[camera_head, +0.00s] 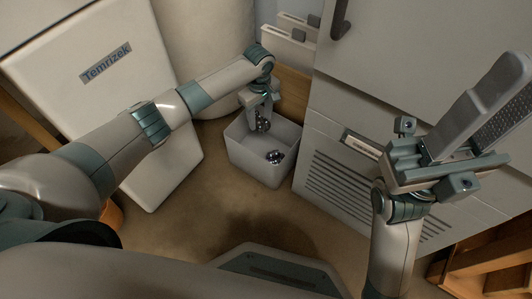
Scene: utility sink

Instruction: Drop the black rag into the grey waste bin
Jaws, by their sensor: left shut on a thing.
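The grey waste bin (262,171) stands open on the floor, between the white cabinet at left and the grey cabinet at right. My left gripper (262,118) points down over the bin's mouth.
A white cabinet labelled Temrizek (107,62) stands at left under my left arm. A pale round container (205,45) is behind. A grey cabinet with vent slats (345,195) borders the bin's right side. The brown floor (205,215) in front is clear.

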